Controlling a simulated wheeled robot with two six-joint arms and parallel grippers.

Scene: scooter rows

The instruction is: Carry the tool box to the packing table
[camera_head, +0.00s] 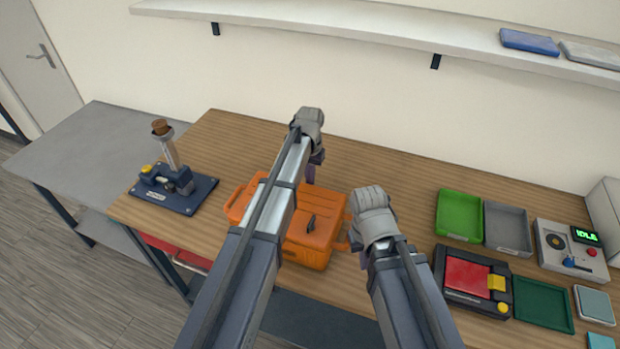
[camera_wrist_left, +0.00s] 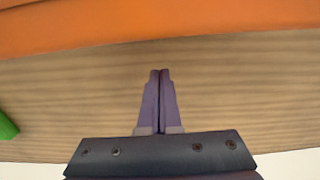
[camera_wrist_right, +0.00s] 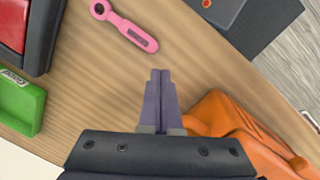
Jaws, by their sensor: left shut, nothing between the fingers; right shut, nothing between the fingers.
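The orange tool box (camera_head: 318,240) sits on the wooden workbench (camera_head: 240,140), partly hidden behind my left arm. My left gripper (camera_head: 310,180) is over the bench at the far side of the box; its fingers (camera_wrist_left: 160,75) are shut and empty, with the box (camera_wrist_left: 150,30) along the top of the left wrist view. My right gripper (camera_wrist_right: 160,75) is shut and empty over the bench, beside the right end of the box (camera_wrist_right: 225,120). In the head view its fingers are hidden behind its grey wrist. I cannot tell which surface is the packing table.
A grey table (camera_head: 90,150) adjoins the bench's left end. A blue fixture (camera_head: 175,190) stands on the bench's left. At right are a green tray (camera_head: 460,215), grey tray (camera_head: 507,228), red-and-black device (camera_head: 470,278) and machine reading IDLE (camera_head: 570,250). A pink wrench (camera_wrist_right: 125,25) lies near my right gripper.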

